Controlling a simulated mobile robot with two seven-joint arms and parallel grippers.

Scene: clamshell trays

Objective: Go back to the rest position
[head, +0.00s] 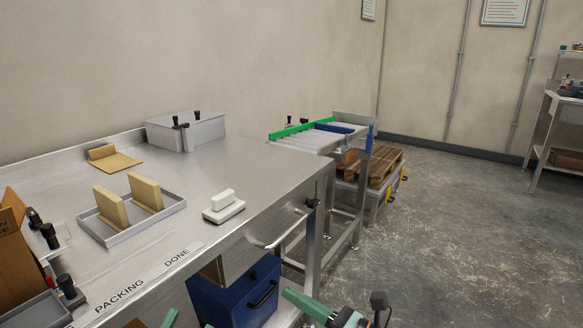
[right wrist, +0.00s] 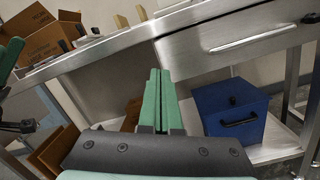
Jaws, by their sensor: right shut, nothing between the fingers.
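My right gripper (head: 292,297) is at the bottom edge of the head view, in front of the steel table (head: 262,165) and apart from it. In the right wrist view its two green fingers (right wrist: 160,85) are pressed together with nothing between them. A small green tip of my left gripper (head: 170,319) shows at the bottom of the head view; its jaws cannot be made out. On the table, a grey tray (head: 110,240) holds two upright tan clamshell pieces (head: 146,192). Another tan clamshell (head: 114,160) lies open at the back.
A white-handled block (head: 223,206) sits near the table's front edge, a metal box (head: 190,131) at the back. A cardboard box (head: 15,250) stands at the left. A blue bin (head: 235,298) is under the table. A roller conveyor (head: 310,138) and pallet (head: 372,168) stand beyond. Floor at right is clear.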

